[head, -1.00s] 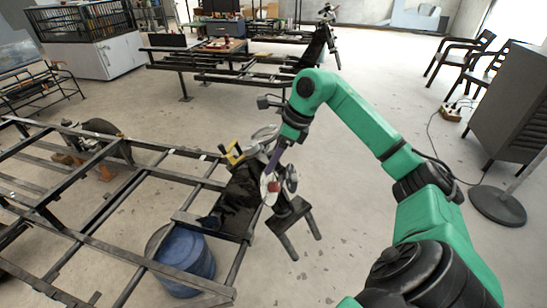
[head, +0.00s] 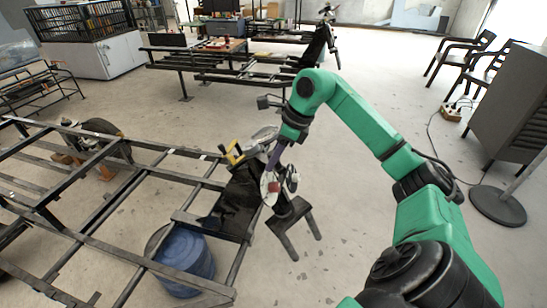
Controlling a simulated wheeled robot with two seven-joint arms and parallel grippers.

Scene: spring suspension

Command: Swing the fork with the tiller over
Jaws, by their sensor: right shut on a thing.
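The black fork (head: 292,225), with two prongs, hangs off the right end of the dark frame, its prongs pointing down and right. Whitish discs and a red part sit just above it. A purple bar, which looks like the tiller (head: 274,157), runs up from the discs to my right gripper (head: 282,143). My right gripper is shut on the upper end of this bar; its fingertips are small and partly hidden. My left gripper is out of view.
The dark metal frame (head: 98,215) fills the lower left, with a black panel (head: 238,200) and a yellow-and-black part (head: 232,153) near the fork. A blue barrel (head: 186,262) stands under it. The floor right of the fork is clear. A grey cabinet (head: 510,100) stands far right.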

